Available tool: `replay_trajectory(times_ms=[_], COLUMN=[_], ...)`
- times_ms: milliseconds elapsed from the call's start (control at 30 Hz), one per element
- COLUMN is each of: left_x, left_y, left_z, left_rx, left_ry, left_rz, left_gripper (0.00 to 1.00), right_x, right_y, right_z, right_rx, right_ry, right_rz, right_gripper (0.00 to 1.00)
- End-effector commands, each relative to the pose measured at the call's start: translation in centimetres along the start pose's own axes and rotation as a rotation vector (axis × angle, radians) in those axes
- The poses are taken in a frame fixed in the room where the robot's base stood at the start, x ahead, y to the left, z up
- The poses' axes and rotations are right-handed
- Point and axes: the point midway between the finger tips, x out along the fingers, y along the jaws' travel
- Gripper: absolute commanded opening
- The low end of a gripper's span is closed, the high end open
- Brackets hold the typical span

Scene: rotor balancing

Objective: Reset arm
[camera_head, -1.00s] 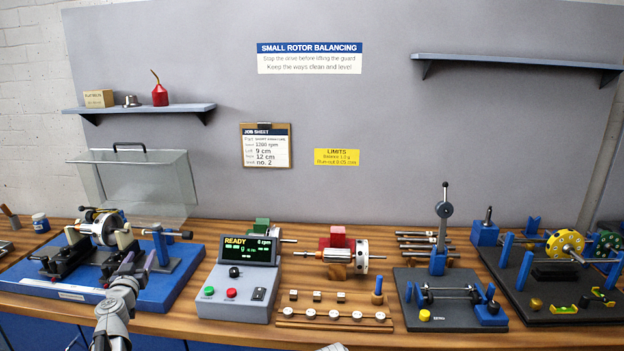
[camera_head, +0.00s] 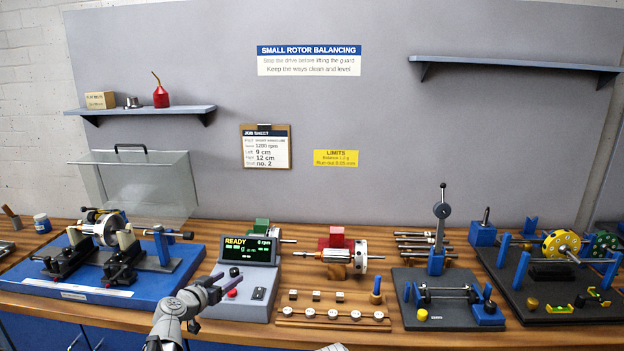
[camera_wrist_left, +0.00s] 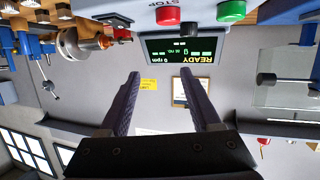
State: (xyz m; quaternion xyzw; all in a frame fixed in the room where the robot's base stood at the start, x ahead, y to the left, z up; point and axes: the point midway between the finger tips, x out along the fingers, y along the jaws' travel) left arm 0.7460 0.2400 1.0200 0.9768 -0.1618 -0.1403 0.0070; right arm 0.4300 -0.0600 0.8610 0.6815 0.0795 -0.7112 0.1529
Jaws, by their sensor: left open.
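My left gripper (camera_head: 226,283) is open and empty in the head view, in front of the left side of the grey control box (camera_head: 244,304). It partly covers the box's buttons. In the left wrist view, its two fingers (camera_wrist_left: 163,105) stand apart with nothing between them. That view is upside down and shows the box's READY display (camera_wrist_left: 190,50), the red STOP button (camera_wrist_left: 167,16) and a green button (camera_wrist_left: 232,12) beyond the fingertips. My right gripper does not clearly show in the head view.
The balancing machine (camera_head: 70,285) with a rotor stands on a blue base to the left, its clear guard (camera_head: 150,185) raised. A rotor with a red block (camera_head: 337,238) and a rack of weights (camera_head: 335,318) stand right of the box. Fixtures fill the right side.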

Motion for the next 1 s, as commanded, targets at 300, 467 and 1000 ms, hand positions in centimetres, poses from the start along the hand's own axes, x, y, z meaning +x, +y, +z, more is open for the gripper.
replay_trajectory(times_ms=[300,467,1000], left_x=[-3.2,-9.7,-19.3], left_y=[19.9,25.5,26.2], left_z=[11.2,17.6,21.5], left_rx=[0.008,0.042,0.108], left_ry=[-0.571,-0.962,-1.353], left_rz=[0.299,0.244,-0.132], left_gripper=[0.64,0.64,0.64], right_x=[-1.0,-1.6,-2.0], right_y=[0.1,0.1,0.2], right_z=[0.1,0.1,0.1], right_rx=[0.0,0.0,0.0], right_ry=[0.0,0.0,0.0], right_rz=[0.0,0.0,0.0], right_gripper=[0.5,0.5,0.5])
